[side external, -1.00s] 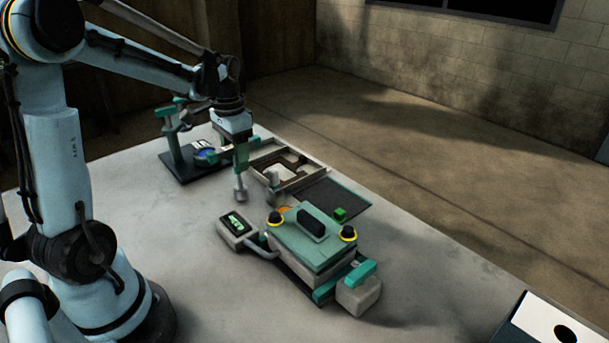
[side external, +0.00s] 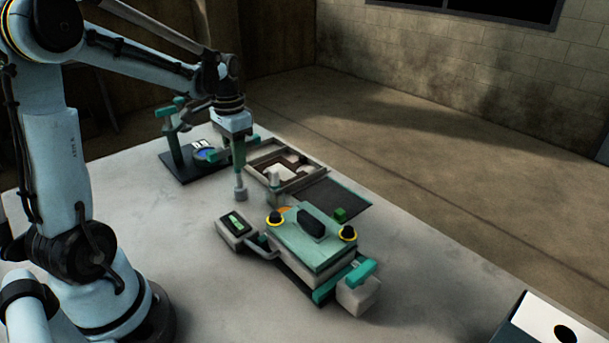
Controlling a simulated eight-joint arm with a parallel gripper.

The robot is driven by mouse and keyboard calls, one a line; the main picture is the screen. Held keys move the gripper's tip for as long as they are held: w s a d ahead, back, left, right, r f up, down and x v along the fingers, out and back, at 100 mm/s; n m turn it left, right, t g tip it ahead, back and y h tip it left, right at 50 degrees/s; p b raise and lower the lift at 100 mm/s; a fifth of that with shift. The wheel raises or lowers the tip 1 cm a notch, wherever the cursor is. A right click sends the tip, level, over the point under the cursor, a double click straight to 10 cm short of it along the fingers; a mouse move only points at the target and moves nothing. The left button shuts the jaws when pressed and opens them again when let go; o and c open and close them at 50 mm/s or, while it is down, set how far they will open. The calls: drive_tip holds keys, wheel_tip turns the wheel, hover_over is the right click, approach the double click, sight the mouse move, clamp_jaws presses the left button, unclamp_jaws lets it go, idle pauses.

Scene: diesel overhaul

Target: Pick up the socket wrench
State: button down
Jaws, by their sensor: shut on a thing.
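My gripper (side external: 236,135) is above the table left of the engine block, pointing down. It is shut on the socket wrench (side external: 239,168), a teal shaft with a grey socket at its lower end, hanging upright. The socket end (side external: 240,193) appears to be just above the table, though the exact gap is hard to tell. Teal pieces show on both sides of the gripper; I cannot tell whether they belong to the wrench. The grip itself is too small to see clearly.
The teal-topped engine block (side external: 315,240) with two yellow-ringed black knobs stands right of the wrench. A small display box (side external: 236,229) is in front. Behind are an open wooden tray (side external: 309,180), a dark mat (side external: 330,194) with a green cube (side external: 340,214), and a black-based stand (side external: 185,170).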

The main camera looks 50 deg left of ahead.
drive_tip(key=shift+r, duration=0.6)
wheel_tip(320, 180, up, 2)
drive_tip(key=shift+r, duration=0.2)
drive_tip(key=d+r, duration=0.7)
drive_tip(key=d, duration=0.4)
drive_tip(key=shift+s+d, duration=0.2)
drive_tip(key=shift+d, duration=0.15)
drive_tip(key=shift+r, duration=0.1)
drive_tip(key=c, duration=1.5)
unclamp_jaws()
clamp_jaws()
